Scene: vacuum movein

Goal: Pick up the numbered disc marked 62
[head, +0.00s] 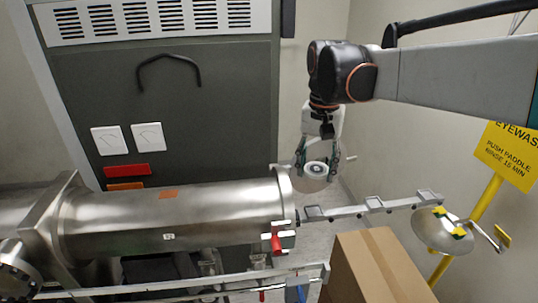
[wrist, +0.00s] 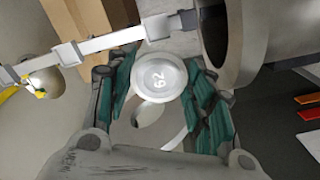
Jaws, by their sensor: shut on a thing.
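What lies under the disc is partly hidden by my gripper.
The large steel tube (head: 180,213) lies just left of my gripper, with a red clamp (head: 276,241) at its flange. A metal rail (head: 350,210) runs right towards the eyewash bowl (head: 440,232). A cardboard box (head: 375,265) stands in front. A grey cabinet (head: 200,130) stands behind.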

